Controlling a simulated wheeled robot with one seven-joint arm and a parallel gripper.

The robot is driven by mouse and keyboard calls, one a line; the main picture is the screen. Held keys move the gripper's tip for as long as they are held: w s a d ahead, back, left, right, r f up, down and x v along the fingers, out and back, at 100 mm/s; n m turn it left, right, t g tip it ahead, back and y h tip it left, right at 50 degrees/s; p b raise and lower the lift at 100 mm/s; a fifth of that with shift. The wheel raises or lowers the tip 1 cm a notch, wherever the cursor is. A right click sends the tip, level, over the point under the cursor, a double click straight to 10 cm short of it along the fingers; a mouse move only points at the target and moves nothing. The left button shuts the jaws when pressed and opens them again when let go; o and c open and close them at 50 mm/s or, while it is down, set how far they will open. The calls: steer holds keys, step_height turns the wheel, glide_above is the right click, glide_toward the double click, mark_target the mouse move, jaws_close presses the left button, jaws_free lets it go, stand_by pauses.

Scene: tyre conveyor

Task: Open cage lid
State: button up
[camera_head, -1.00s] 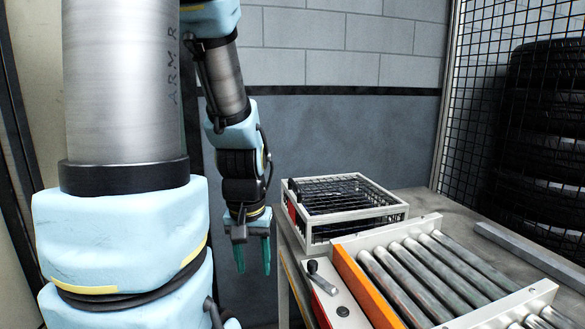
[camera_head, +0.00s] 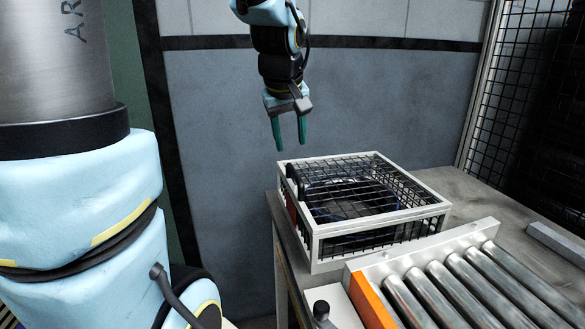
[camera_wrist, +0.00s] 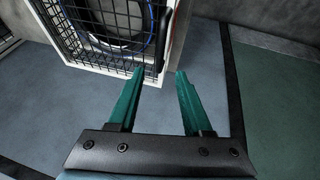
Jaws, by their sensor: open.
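The cage (camera_head: 330,243) is a white-framed box with black wire mesh, on the table at the end of the roller conveyor. Its mesh lid (camera_head: 400,185) lies shut on top. A dark round thing with a blue edge shows inside through the mesh. A dark handle (camera_head: 291,180) stands at the cage's left side. My gripper (camera_head: 291,148) is open and empty, above and beyond the cage's back left corner, apart from it. In the wrist view, my green fingers (camera_wrist: 160,75) point at the cage's edge, near the dark handle (camera_wrist: 163,40).
The roller conveyor (camera_head: 480,280) with an orange end strip (camera_head: 370,300) lies in front of the cage. A knob (camera_head: 321,310) stands at the table's near left. A wire fence (camera_head: 510,90) is at right, the wall behind. Air left of the cage is free.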

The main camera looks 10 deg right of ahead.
mark_target(294, 171)
steer(key=x, duration=0.9)
steer(key=shift+f, duration=0.35)
jaws_close()
stand_by(0.9)
